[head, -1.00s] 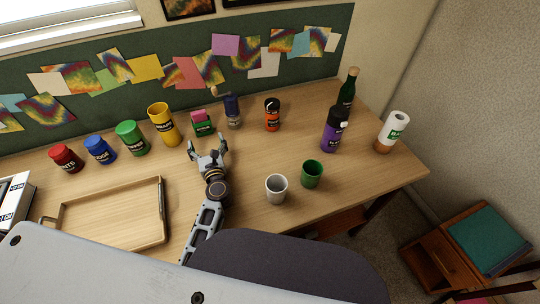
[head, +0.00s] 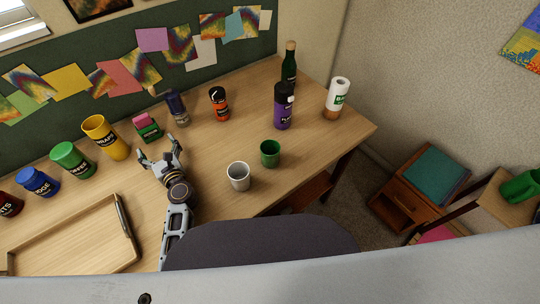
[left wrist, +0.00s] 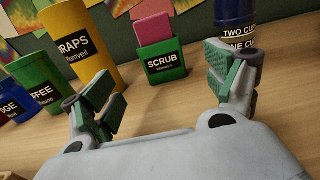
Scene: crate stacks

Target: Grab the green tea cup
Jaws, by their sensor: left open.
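The green tea cup (head: 270,154) stands upright on the wooden desk, near its front edge, right of the middle in the head view. A white-grey cup (head: 238,177) stands just left of it and nearer to me. My left gripper (head: 160,149) is open and empty over the desk, left of both cups. Its fingers point toward the back wall, away from the green cup. My right gripper is not in view.
A purple bottle (head: 284,106), dark green bottle (head: 289,66) and paper-towel roll (head: 337,98) stand behind the cups. A wooden tray (head: 75,243) lies left. A dark chair back (head: 262,243) is in front.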

